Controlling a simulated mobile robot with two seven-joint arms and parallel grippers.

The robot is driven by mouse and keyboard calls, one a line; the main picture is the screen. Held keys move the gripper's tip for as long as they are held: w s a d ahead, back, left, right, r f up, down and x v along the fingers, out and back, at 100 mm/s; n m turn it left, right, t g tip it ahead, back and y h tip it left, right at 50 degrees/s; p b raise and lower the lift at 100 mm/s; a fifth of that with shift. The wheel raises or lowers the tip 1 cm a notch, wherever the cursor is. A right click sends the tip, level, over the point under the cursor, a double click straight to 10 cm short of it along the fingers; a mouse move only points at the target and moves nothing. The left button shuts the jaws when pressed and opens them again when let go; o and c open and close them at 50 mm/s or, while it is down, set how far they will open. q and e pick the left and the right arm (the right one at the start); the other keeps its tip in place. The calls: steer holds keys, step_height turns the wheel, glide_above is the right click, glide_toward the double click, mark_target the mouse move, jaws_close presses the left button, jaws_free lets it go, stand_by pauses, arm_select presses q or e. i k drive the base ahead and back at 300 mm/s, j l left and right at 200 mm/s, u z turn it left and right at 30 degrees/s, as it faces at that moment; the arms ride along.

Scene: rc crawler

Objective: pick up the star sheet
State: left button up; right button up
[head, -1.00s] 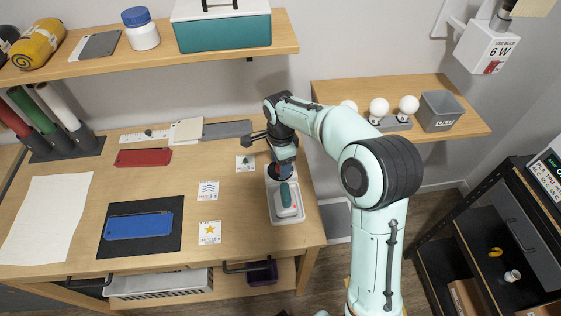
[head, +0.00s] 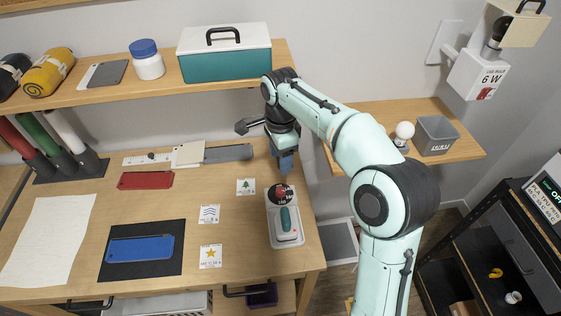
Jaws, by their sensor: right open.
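The star sheet (head: 210,256) is a small white card with a yellow star and printed text. It lies flat near the table's front edge, right of the black mat. My right gripper (head: 286,166) points down near the back right of the table, beyond and right of the star sheet, and holds nothing that I can see. It is open, though its fingers look small and dark from here. My left gripper is not in view.
A wave sheet (head: 209,214) and a tree sheet (head: 246,187) lie behind the star sheet. A blue plate (head: 140,249) lies on the black mat (head: 174,268). Bare wood surrounds the star sheet.

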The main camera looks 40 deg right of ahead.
mark_target(210, 255)
steer(key=k, duration=1)
